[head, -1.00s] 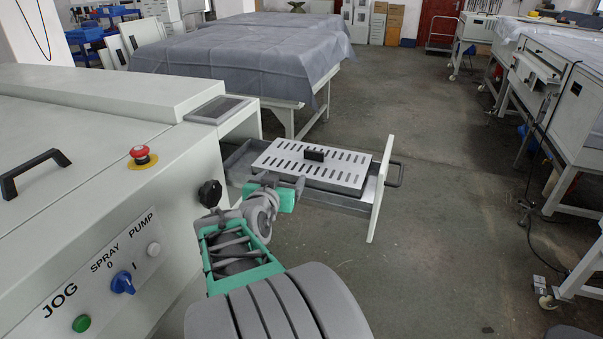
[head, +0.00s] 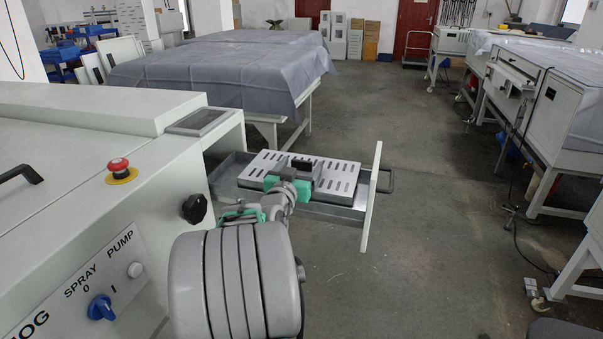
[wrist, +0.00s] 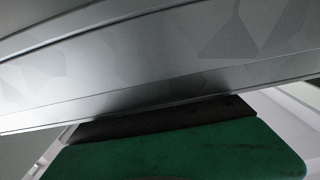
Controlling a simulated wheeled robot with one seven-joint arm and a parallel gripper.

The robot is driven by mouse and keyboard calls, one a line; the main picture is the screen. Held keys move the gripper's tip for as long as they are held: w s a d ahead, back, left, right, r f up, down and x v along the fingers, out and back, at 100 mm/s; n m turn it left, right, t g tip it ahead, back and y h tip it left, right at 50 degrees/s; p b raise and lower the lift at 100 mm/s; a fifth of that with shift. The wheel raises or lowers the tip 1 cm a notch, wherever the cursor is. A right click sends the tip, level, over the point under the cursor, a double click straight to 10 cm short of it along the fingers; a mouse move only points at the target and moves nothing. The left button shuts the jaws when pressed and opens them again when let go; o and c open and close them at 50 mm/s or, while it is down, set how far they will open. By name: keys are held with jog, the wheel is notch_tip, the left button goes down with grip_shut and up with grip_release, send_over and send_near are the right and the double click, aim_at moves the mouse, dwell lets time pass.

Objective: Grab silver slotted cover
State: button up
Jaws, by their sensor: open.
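The silver slotted cover (head: 343,180) lies flat in the pulled-out metal drawer of the white machine, with a small black block handle (head: 305,170) at its middle. My gripper (head: 301,169) is over the cover, its fingers open at the handle, one seeming to lie on either side. Whether they touch the handle I cannot tell. My wrist and green gripper body hide the front left part of the cover. In the wrist view, a green and black part of my gripper fills the bottom, below a large close grey metal surface that I cannot identify.
The drawer (head: 330,211) has a tall white front panel (head: 371,197) at right. Covered tables (head: 215,72) stand behind. The floor right of the drawer is clear.

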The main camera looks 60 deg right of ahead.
jog(key=shift+w, duration=0.1)
jog(key=shift+c, duration=0.2)
grip_shut()
jog(key=shift+r, duration=0.15)
dwell(0.4)
